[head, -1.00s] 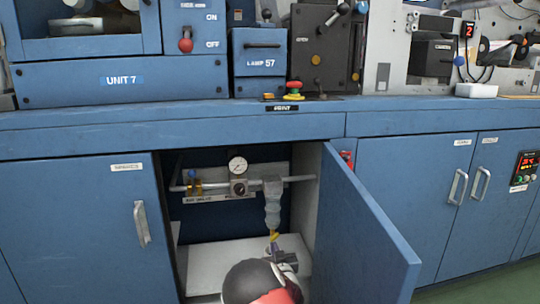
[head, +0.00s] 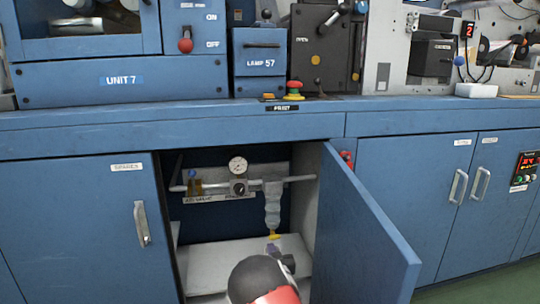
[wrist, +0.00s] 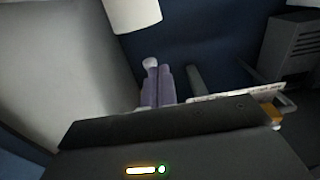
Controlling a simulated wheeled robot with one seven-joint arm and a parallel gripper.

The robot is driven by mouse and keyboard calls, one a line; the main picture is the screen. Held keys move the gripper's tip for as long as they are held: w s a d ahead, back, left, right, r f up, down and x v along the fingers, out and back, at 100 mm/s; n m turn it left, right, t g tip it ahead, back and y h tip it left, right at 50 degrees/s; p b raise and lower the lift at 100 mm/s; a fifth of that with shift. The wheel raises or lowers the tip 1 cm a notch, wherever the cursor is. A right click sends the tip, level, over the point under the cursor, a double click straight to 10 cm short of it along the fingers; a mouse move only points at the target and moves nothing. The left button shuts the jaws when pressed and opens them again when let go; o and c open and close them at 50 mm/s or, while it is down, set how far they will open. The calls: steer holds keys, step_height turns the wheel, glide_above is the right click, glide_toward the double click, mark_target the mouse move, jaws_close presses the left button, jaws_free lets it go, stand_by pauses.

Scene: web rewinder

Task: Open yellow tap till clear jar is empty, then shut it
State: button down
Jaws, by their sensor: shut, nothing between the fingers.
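The jar (head: 272,205) hangs from the pipe inside the open cabinet as a ribbed, pale grey, cloudy-looking bowl. Its liquid level cannot be made out. The yellow tap (head: 273,235) is at its lower end and looks roughly crosswise. My gripper (head: 272,247) is just below the tap, partly hidden by my own wrist. Its fingers are shut and empty; any contact with the tap cannot be told. In the wrist view, the purple-grey fingers (wrist: 158,82) lie side by side. A pale rounded piece at that view's top may be the jar; no yellow tap shows there.
The open blue door (head: 367,235) stands close on the right. A pressure gauge (head: 238,165) and a pipe with a small blue-topped valve (head: 193,182) are behind. A white cabinet floor (head: 215,262) lies below. The closed door (head: 100,230) is on the left.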

steer(key=s+d, duration=0.1)
steer(key=s, duration=0.5)
steer(key=shift+f, duration=0.15)
stand_by(0.3)
